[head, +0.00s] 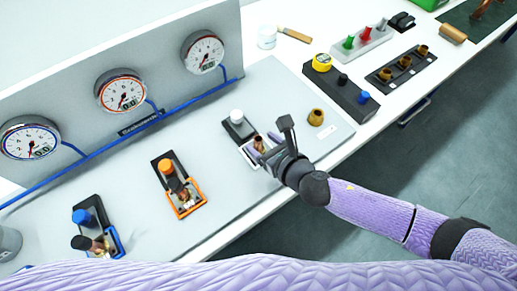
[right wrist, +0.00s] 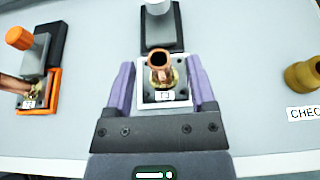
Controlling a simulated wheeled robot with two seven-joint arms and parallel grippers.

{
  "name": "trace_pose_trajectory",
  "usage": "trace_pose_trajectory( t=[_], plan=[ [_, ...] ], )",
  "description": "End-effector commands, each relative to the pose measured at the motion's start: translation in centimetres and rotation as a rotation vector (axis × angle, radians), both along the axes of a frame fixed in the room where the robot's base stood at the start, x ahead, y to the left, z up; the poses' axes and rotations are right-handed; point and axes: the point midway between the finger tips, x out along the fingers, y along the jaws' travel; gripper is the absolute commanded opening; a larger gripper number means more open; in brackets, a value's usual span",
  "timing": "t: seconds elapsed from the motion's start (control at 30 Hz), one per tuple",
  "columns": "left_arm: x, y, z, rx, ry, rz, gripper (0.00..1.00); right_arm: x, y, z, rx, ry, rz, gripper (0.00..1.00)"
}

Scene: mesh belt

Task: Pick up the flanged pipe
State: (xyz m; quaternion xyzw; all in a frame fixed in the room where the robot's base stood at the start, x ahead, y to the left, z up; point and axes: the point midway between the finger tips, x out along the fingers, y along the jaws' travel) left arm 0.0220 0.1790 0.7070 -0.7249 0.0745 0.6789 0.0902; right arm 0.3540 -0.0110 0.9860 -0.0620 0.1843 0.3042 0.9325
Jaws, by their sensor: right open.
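A copper pipe (right wrist: 160,62) with a brass flange at its foot stands in a white-framed fixture (right wrist: 158,105). In the head view the same pipe (head: 258,142) is partly covered by my right gripper (head: 265,143). My right gripper is open, with its purple fingers (right wrist: 160,78) on either side of the pipe and a visible gap to each. Other copper pipes stand in the orange-framed fixture (head: 185,196) and the blue-framed fixture (head: 104,245). My left gripper is not in view.
A panel with three gauges (head: 122,91) stands behind the fixtures. A brass fitting (head: 316,117) sits right of the gripper, near a label. A dark box with knobs (head: 342,90) and a rack of brass parts (head: 402,67) lie farther right. The grey board between fixtures is clear.

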Motion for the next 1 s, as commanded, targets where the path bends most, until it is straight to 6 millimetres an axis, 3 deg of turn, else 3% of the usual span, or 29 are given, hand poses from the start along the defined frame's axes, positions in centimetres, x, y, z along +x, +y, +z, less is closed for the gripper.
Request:
trace_pose_trajectory(
  t=[0.13,0.33,0.67,0.7,1.0],
  plan=[
    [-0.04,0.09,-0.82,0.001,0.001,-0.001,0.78,1.55,1.13,-1.0,0.001,0.002,-0.002,0.71],
    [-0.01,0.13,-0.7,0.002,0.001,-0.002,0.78,1.66,1.21,-0.89,0.002,0.003,-0.002,0.71],
    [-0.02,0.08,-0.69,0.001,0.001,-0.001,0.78,1.63,1.19,-0.9,0.003,0.003,-0.003,0.03],
    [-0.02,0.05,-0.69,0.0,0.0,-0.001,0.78,1.63,1.19,-0.9,0.003,0.003,-0.003,0.0],
    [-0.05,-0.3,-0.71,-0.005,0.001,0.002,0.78,1.62,1.18,-0.9,0.003,0.005,-0.003,0.0]
  ],
)
